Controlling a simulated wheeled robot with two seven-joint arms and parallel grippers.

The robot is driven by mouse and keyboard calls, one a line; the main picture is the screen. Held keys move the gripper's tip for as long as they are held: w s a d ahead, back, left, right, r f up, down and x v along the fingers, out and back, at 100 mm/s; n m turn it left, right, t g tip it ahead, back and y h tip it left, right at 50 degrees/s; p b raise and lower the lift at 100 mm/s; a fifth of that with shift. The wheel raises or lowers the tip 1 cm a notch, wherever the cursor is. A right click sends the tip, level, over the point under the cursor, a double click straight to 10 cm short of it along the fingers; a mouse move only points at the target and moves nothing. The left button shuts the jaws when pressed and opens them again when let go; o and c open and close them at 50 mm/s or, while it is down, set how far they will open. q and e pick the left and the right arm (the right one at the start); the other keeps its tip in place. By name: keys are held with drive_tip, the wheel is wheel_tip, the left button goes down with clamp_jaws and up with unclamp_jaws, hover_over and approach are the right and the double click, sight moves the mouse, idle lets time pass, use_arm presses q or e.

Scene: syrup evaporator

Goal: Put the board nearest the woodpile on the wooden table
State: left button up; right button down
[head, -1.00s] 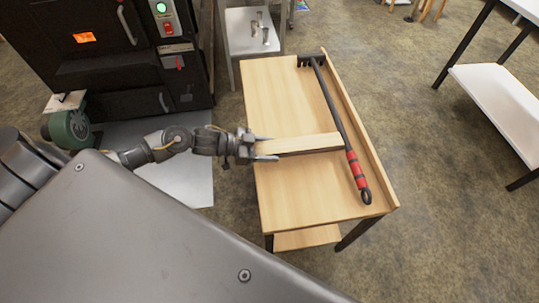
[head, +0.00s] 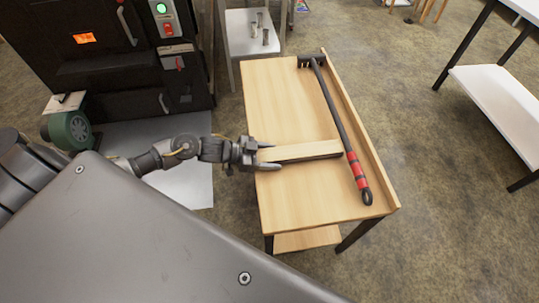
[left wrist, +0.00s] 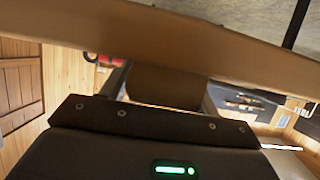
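The pale wooden board (head: 302,151) lies flat across the wooden table (head: 285,95), its far end close to the handle of a black tool. My left gripper (head: 266,156) is at the board's left end, with its fingers spread on either side of it and looking open. In the left wrist view the board's end (left wrist: 165,87) shows between the fingers; contact is hard to judge there. My right gripper is not in view, and I see no woodpile.
A long black rake-like tool with a red grip (head: 357,168) lies along the table's right side, by the raised edge. A black firebox (head: 100,60) stands at left. A metal stand (head: 252,35) is behind the table, and a white shelf (head: 500,105) is at right.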

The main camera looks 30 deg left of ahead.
use_arm(q)
drive_tip(key=shift+o, duration=1.1)
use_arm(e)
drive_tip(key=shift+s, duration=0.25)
use_arm(q)
drive_tip(key=shift+r, duration=0.15)
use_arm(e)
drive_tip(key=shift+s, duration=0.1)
use_arm(q)
drive_tip(key=shift+s+a+r, duration=0.15)
drive_tip(key=shift+a, duration=0.1)
drive_tip(key=v, duration=1.1)
drive_tip(key=shift+s+a+r+p, duration=0.1)
drive_tip(key=shift+a+p, duration=0.05)
drive_tip(key=shift+p, duration=0.25)
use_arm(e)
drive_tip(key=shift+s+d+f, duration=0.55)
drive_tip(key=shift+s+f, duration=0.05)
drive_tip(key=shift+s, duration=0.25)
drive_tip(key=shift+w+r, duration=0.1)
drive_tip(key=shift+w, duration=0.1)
